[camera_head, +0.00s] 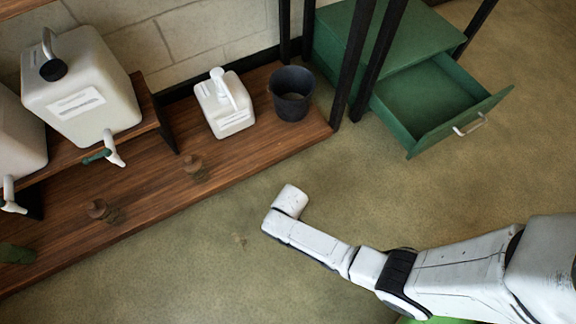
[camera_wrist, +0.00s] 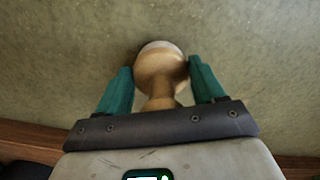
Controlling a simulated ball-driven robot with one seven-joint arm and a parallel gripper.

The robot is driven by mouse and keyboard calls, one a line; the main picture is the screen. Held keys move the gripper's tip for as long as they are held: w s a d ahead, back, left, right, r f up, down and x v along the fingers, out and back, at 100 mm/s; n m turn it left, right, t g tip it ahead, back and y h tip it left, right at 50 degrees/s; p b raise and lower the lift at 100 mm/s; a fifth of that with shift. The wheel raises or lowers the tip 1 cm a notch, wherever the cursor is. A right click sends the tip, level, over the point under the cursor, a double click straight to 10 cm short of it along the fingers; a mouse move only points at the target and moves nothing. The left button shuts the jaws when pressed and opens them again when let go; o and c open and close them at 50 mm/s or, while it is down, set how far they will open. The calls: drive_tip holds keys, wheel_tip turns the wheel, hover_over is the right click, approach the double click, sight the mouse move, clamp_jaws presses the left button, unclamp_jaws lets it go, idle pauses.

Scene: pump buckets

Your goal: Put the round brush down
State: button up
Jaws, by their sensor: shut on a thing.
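My gripper (camera_wrist: 160,78) shows in the wrist view with two teal fingers, one on each side of a pale wooden thing with a rounded knob and a narrower neck. I take it to be the round brush (camera_wrist: 163,68); its bristles are not visible. The fingers are shut on it. Behind it is the plain greenish-brown floor. In the head view my arm reaches in from the lower right and ends over the floor, in front of the wooden platform (camera_head: 150,222). The fingers and the held brush are hidden there.
A white pump canister (camera_head: 224,105) and a dark bucket (camera_head: 291,92) stand farther back. Large canisters (camera_head: 82,88) with taps are at left. A green drawer (camera_head: 440,105) stands open at right.

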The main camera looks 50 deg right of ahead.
drive_tip(key=shift+f, duration=0.2)
drive_tip(key=o, duration=1.1)
drive_tip(key=shift+o, duration=0.2)
wheel_tip(320, 180, up, 12)
drive_tip(key=p, duration=0.8)
drive_tip(key=shift+s+d+r, duration=0.1)
drive_tip(key=shift+d, duration=0.05)
drive_tip(key=shift+r, duration=0.1)
drive_tip(key=s+d+r, duration=0.2)
drive_tip(key=s+r, duration=0.1)
drive_tip(key=r, duration=0.4)
drive_tip(key=s+d+r+m, duration=0.1)
drive_tip(key=s+d+r, duration=0.2)
drive_tip(key=r, duration=0.5)
drive_tip(key=s+d+r+m, duration=0.1)
drive_tip(key=s+d+r, duration=0.1)
drive_tip(key=r, duration=0.5)
drive_tip(key=shift+s+d+r+t, duration=0.2)
drive_tip(key=shift+s+r+t, duration=0.2)
drive_tip(key=shift+s, duration=0.25)
drive_tip(key=shift+f, duration=0.1)
drive_tip(key=shift+c, duration=0.2)
